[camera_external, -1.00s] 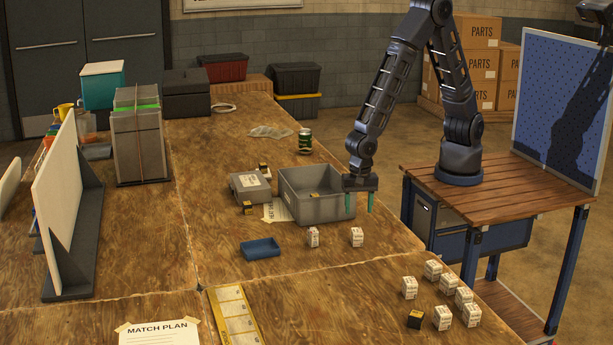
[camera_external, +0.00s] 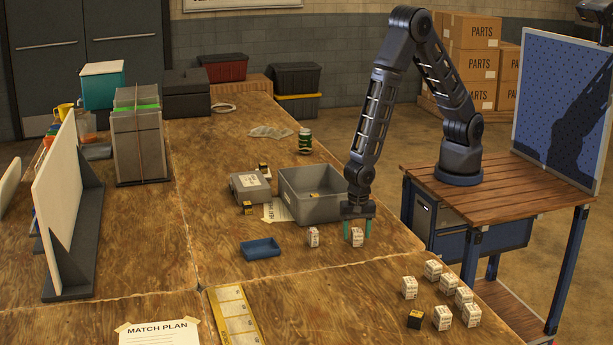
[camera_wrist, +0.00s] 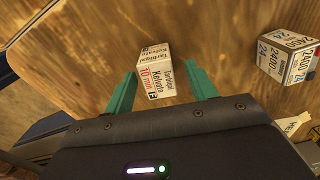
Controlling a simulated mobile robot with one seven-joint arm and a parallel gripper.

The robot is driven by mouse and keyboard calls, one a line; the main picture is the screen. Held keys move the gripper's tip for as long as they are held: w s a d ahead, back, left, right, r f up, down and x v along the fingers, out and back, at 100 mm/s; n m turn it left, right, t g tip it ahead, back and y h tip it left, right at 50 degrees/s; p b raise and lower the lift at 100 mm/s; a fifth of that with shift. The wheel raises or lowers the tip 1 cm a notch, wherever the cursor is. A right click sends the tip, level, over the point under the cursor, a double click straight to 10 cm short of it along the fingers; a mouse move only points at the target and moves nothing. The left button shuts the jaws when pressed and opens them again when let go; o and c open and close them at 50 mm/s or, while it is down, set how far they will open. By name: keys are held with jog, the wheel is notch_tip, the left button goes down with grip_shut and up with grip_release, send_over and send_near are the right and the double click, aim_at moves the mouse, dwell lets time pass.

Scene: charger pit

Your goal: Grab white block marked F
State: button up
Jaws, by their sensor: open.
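A white block (camera_external: 357,237) stands on the wooden table right of the blue tray. In the wrist view the same white block (camera_wrist: 156,74) shows small red and black print and a small dark F mark near its lower edge. My gripper (camera_external: 357,231) is open, pointing down, with its teal fingers on either side of this block in the outside view. In the wrist view the block lies between and just ahead of the fingertips of my gripper (camera_wrist: 162,82), with gaps on both sides. Nothing is held.
Another white block (camera_external: 313,237) stands to the left; it shows at right in the wrist view (camera_wrist: 288,52). A grey bin (camera_external: 318,207) is just behind, a blue tray (camera_external: 261,249) farther left. Several white blocks (camera_external: 464,297) and a black block (camera_external: 415,319) lie at front right.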

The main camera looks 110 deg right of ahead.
jog(key=shift+f, duration=0.55)
jog(key=c, duration=1.1)
jog(key=shift+o, duration=0.2)
jog(key=shift+r, duration=0.15)
